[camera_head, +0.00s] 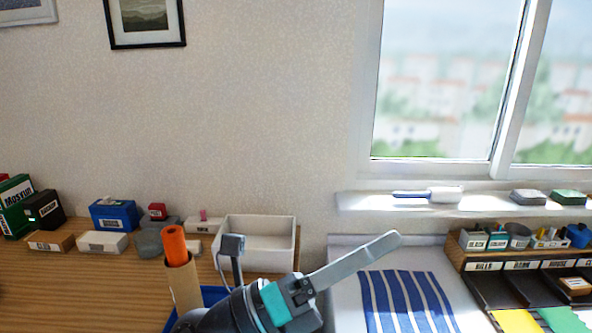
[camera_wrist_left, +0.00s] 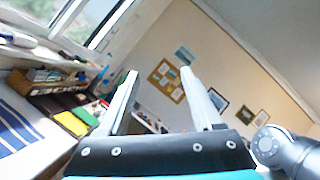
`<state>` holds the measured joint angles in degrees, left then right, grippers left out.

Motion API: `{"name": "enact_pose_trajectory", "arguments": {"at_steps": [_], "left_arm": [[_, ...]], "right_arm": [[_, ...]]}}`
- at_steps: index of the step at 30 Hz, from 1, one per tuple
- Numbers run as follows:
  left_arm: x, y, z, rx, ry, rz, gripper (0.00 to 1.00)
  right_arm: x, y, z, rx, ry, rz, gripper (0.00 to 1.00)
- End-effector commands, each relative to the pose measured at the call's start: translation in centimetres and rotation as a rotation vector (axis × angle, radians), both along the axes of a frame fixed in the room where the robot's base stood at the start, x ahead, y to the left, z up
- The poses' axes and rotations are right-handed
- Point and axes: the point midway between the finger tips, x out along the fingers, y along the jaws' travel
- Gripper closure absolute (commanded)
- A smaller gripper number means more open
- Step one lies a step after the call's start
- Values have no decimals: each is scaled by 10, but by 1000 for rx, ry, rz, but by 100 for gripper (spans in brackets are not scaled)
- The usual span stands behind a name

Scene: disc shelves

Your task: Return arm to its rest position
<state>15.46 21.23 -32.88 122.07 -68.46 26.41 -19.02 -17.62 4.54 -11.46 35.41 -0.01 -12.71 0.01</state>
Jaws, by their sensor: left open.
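My left gripper (camera_head: 388,242) reaches up from the bottom of the head view and points to the upper right. Only one long grey finger shows clearly there; the other is hidden behind it. In the left wrist view both fingers of the left gripper (camera_wrist_left: 159,74) stand apart, with nothing between them. The gripper is in the air, in front of a light surface with a blue-and-white striped cloth (camera_head: 408,302). My right gripper is not in either view.
A wooden counter (camera_head: 90,285) at left carries small labelled boxes, a white bin (camera_head: 258,232) and an orange roll (camera_head: 174,245) in a brown tube. A wooden organizer (camera_head: 456,256) stands at right, below the window sill (camera_head: 365,203). The space above the counter is free.

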Motion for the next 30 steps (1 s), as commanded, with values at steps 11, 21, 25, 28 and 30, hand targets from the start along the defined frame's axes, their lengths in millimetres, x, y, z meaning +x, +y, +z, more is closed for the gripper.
{"name": "enact_pose_trajectory", "arguments": {"at_steps": [11,21,25,28,30], "left_arm": [[80,130,-26,-661,730,422,33],[59,227,-181,-1081,1454,851,33],[16,243,-243,-1186,1734,1026,33],[-23,248,-280,-1234,1923,1150,33],[-50,249,-299,-1254,2038,1230,33]], "right_arm": [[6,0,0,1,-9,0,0],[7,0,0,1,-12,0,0],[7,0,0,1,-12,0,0],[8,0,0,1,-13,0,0],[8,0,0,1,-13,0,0]]}}
